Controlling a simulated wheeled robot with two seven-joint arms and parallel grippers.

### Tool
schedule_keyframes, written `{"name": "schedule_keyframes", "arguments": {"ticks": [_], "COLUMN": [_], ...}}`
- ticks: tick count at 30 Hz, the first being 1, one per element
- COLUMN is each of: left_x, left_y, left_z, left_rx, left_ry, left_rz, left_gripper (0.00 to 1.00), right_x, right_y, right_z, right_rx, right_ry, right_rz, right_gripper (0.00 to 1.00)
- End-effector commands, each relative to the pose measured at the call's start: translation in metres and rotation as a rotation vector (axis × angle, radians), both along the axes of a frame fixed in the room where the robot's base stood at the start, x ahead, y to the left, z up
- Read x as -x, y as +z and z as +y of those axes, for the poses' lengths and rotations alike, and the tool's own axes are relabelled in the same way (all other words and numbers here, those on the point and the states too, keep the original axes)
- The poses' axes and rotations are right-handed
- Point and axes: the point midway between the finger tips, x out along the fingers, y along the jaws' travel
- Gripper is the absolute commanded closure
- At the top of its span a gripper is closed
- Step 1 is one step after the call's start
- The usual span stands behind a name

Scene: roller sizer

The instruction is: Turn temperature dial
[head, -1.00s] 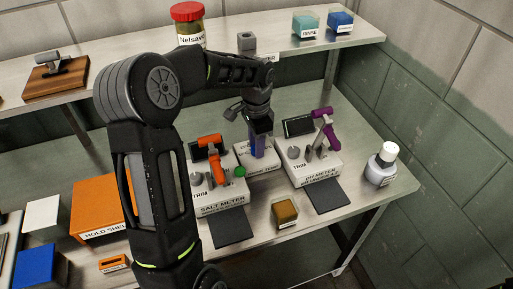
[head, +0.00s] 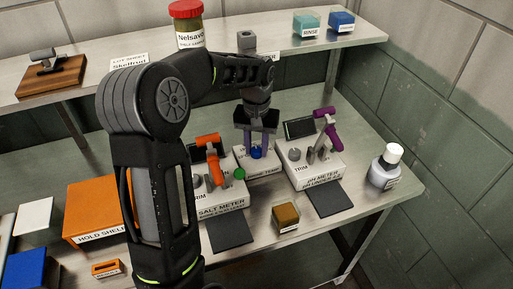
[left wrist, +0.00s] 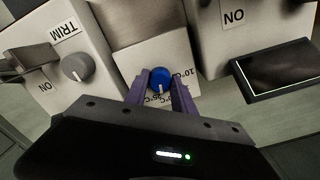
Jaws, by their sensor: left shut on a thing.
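The temperature dial is a round blue knob (head: 256,152) on a small white box (head: 262,169) whose label reads in part "TEMP". The knob (left wrist: 160,76) also shows in the left wrist view, with a white pointer mark facing the gripper and printed °C marks around it, partly covered. My left gripper (head: 257,145) reaches down from above with purple fingers, one on each side of the knob. In the left wrist view the gripper (left wrist: 160,92) is shut on the knob. My right gripper is not in view.
The salt meter (head: 218,198), with an orange probe and green knob, stands close on the left. The pH meter (head: 315,170), with a purple probe, stands close on the right. A brown block (head: 286,216) and a white-capped bottle (head: 385,168) are nearby. Dark mats lie in front.

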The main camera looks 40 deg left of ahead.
Motion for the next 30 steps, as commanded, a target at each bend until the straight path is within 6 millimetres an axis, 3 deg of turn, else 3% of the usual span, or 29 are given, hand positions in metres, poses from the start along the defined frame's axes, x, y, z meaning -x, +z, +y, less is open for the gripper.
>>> {"name": "schedule_keyframes", "arguments": {"ticks": [21,30], "left_x": [-0.0004,-0.0004], "left_y": [0.0008,0.0008], "left_z": [0.0001,0.0003], "left_rx": [0.000,0.000], "left_ry": [0.659,0.825], "left_rz": [-0.002,-0.002], "left_gripper": [1.00,1.00], "right_x": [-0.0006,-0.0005], "right_y": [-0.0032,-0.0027], "right_z": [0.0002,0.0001], "right_rx": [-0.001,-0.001], "right_ry": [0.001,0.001], "right_rz": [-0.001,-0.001], "right_gripper": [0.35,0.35]}}
